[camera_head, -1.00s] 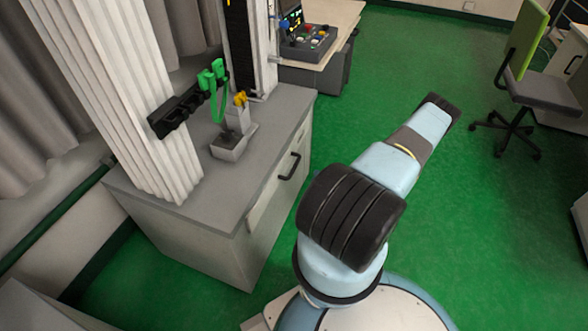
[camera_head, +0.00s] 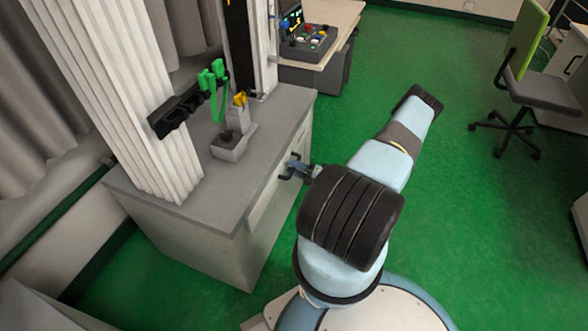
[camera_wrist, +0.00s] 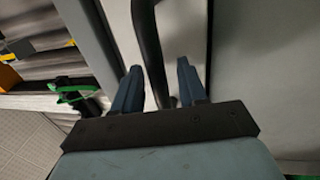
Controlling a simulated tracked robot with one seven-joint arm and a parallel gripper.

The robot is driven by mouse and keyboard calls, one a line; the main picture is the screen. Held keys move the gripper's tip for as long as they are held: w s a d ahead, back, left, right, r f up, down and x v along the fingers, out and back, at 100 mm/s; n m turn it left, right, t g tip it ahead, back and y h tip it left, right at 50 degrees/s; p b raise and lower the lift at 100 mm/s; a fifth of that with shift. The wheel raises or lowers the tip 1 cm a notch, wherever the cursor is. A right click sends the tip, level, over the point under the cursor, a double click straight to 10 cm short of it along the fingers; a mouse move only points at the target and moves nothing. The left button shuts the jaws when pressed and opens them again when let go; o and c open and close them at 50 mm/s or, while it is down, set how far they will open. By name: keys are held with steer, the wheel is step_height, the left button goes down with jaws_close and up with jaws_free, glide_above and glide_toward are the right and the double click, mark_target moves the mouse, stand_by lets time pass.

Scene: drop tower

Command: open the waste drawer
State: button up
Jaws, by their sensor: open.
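The waste drawer (camera_head: 266,208) is in the front of the grey cabinet, left of my arm in the head view. It looks closed. Its dark bar handle (camera_head: 287,174) is partly covered by my gripper (camera_head: 297,168). In the wrist view the handle (camera_wrist: 149,45) runs down from the top, and its lower end lies between the two blue fingers of my gripper (camera_wrist: 158,88). The fingers are apart, one on each side of the handle. I cannot tell whether either finger touches it.
A control box (camera_head: 308,42) sits on a table behind.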

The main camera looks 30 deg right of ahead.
steer(key=c, duration=0.8)
jaws_close()
